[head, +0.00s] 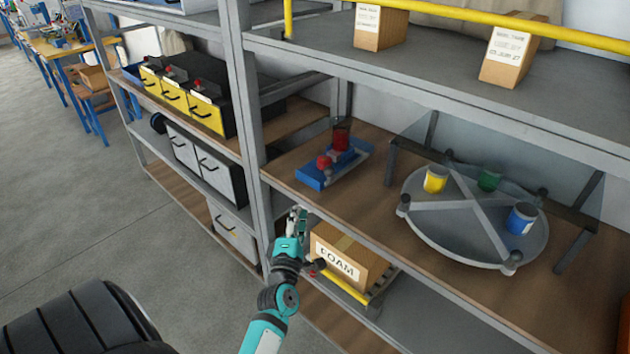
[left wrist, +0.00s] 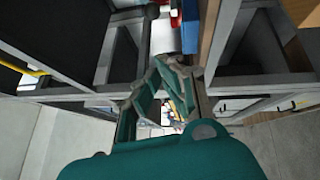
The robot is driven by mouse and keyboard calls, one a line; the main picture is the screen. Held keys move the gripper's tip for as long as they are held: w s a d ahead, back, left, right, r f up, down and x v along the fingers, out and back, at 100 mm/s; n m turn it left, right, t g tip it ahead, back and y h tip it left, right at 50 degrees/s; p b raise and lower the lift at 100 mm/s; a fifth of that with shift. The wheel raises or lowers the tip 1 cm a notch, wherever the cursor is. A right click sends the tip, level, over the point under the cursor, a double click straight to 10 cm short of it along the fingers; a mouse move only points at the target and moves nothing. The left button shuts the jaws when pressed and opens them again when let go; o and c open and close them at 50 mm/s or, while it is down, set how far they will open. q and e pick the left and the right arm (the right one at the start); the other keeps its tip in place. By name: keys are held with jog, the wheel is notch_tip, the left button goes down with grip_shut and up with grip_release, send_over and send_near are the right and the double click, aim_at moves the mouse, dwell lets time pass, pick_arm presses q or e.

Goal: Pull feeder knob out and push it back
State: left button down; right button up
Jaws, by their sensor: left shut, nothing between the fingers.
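The feeder is a blue block (head: 333,167) on the brown middle shelf, with a dark red cylinder (head: 341,136) standing at its back. A small red knob (head: 324,162) sits on its near left part. In the left wrist view, part of the blue block (left wrist: 190,35) shows at the top, with a bit of red beside it. My left gripper (head: 298,213) is shut and empty in front of the shelf edge, below the feeder and apart from the knob. Its fingers (left wrist: 172,62) also show in the left wrist view. My right gripper is in neither view.
A grey shelf post (head: 254,130) stands just left of the feeder. A round grey turntable (head: 470,215) with yellow, green and blue cans is to the right. A box marked FOAM (head: 345,262) sits below, beside my left gripper.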

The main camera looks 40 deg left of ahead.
aim_at(332, 176)
pick_arm(q)
jog(key=x, duration=0.4)
jog(key=w+d+b+x, duration=0.1)
jog(key=x, duration=0.3)
jog(key=d+x, duration=0.1)
jog(key=x, duration=0.2)
jog(key=shift+w+r+b, duration=0.2)
jog(key=shift+w+b, duration=0.1)
jog(key=shift+w, duration=0.25)
jog(key=w+b, duration=0.1)
jog(key=w, duration=0.1)
jog(key=w+b, duration=0.1)
jog(key=w, duration=0.2)
jog(key=w+b, duration=0.1)
jog(key=w, duration=0.1)
jog(key=shift+w+d+f, duration=0.15)
jog(key=shift+w+d, duration=0.15)
jog(key=shift+w, duration=0.35)
jog(key=shift+r, duration=0.35)
